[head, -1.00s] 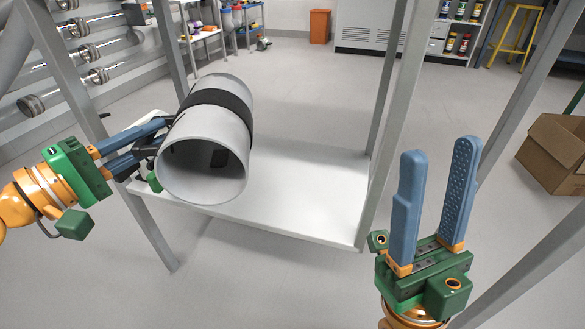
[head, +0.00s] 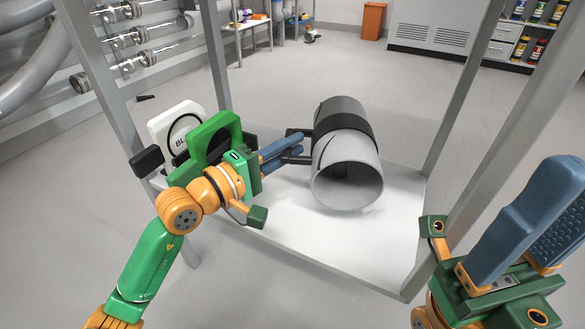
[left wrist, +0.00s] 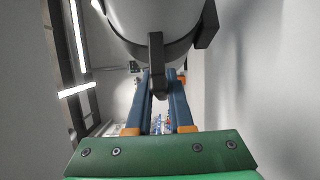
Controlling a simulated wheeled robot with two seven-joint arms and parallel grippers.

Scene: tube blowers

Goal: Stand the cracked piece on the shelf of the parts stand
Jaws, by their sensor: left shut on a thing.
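The cracked piece is a light grey tube (head: 346,168) with a wide black band and a dark crack line near its rim. In the head view it is over the white shelf (head: 400,215) of the parts stand, its open end facing me. It lies on its side rather than on end; I cannot tell whether it touches the shelf. My left gripper (head: 295,150) is shut on a black tab at the tube's left side. The left wrist view shows this tab (left wrist: 157,80) between the fingers. My right gripper (head: 548,222) is open and empty at the right.
Grey posts of the stand rise around the shelf, one (head: 468,95) at the back right and one (head: 490,130) nearer my right gripper. Bare shelf shows around the tube. An orange bin (head: 373,20) and a vented cabinet (head: 440,35) stand far behind.

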